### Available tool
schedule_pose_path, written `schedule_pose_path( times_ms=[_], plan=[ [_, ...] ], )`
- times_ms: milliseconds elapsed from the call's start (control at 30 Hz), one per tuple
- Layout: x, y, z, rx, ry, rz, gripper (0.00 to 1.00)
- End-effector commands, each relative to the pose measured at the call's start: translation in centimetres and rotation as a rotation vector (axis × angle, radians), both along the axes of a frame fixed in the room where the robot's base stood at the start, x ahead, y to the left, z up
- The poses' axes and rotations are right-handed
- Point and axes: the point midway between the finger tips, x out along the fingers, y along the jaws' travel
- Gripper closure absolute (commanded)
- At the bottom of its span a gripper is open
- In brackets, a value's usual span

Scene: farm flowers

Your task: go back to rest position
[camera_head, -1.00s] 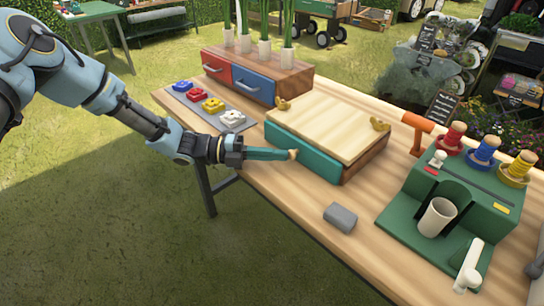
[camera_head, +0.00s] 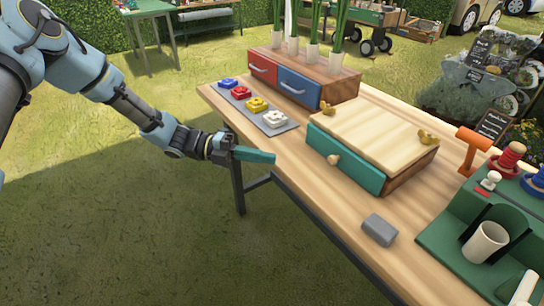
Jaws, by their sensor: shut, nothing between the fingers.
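My gripper (camera_head: 268,157) is at the end of my blue-grey arm, which reaches in from the left. Its teal fingers are shut with nothing between them. It is over the front-left edge of the wooden table (camera_head: 352,240). The gripper is left of the wooden box with a teal drawer (camera_head: 345,158) and apart from its round knob (camera_head: 333,159). The drawer looks shut.
A grey tray with coloured flower pieces (camera_head: 271,131) lies behind my gripper. A box with red and blue drawers (camera_head: 299,87) bears stems in white holders. A grey block (camera_head: 379,229) and a green stand with a white cup (camera_head: 484,241) are at right. Open grass lies left.

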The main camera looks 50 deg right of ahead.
Motion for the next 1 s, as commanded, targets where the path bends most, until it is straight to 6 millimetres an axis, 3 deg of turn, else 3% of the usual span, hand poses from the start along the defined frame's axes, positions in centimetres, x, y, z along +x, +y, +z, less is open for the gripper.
schedule_pose_path(
  times_ms=[333,467,567,667,867,1000],
  plan=[
    [0.5,0.4,0.1,-0.007,-0.018,-0.001,1.00],
    [2.1,2.5,0.1,-0.079,-0.163,-0.025,1.00],
    [4.6,6.0,0.0,-0.189,-0.386,-0.079,1.00],
    [7.8,10.8,-0.1,-0.316,-0.646,-0.176,1.00],
    [14.0,21.3,0.9,-0.548,-1.102,-0.474,1.00],
    [17.3,29.0,2.7,-0.684,-1.345,-0.754,1.00]
  ],
)
